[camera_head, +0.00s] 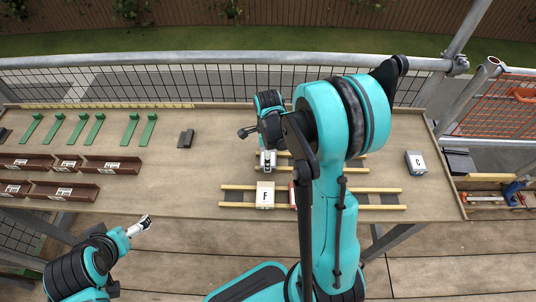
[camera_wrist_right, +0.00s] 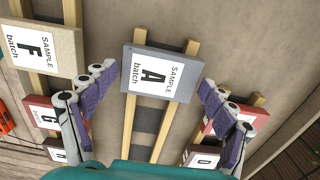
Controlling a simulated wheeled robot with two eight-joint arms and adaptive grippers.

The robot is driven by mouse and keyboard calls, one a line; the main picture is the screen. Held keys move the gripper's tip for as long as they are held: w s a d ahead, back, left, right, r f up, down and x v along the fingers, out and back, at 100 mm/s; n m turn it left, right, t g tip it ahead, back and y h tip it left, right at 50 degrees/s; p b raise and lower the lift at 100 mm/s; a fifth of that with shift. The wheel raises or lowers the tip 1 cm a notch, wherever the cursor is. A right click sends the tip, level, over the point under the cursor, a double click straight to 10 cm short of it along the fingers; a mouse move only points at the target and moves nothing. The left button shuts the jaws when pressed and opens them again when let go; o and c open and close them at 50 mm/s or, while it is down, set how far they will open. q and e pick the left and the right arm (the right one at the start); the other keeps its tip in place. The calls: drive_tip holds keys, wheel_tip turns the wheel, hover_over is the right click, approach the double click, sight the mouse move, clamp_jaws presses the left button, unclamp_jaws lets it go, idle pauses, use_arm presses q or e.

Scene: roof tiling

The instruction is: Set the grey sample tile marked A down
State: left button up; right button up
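The grey sample tile marked A (camera_wrist_right: 160,72) lies across two wooden battens in the right wrist view. My right gripper (camera_wrist_right: 160,78) has one finger on either side of it. The fingers stand apart, with a narrow gap visible at the left finger; at the right finger the gap is too small to judge. In the head view my right arm covers much of this area, and a small pale tile (camera_head: 268,160) shows by the gripper. My left gripper (camera_head: 140,226) is off the table's front edge at the left, empty, its fingers too small to read.
A cream tile F (camera_head: 265,195) lies on the front battens beside a red tile. A red tile (camera_wrist_right: 236,118) and tile D (camera_wrist_right: 204,157) are near my right finger. Green strips (camera_head: 95,128) and brown boxes (camera_head: 112,164) lie left.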

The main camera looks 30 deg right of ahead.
idle(0.3)
wheel_tip(320, 180, up, 12)
drive_tip(key=p, duration=0.5)
drive_tip(key=s+a+r+n+t, duration=0.3)
drive_tip(key=s+a+r+n, duration=0.1)
drive_tip(key=n, duration=0.8)
drive_tip(key=s+a+r+n+t, duration=0.4)
drive_tip(key=s+a+n, duration=0.2)
drive_tip(key=n, duration=0.6)
drive_tip(key=shift+s+a+r, duration=0.3)
drive_tip(key=shift+s, duration=0.25)
drive_tip(key=shift+f+b, duration=0.6)
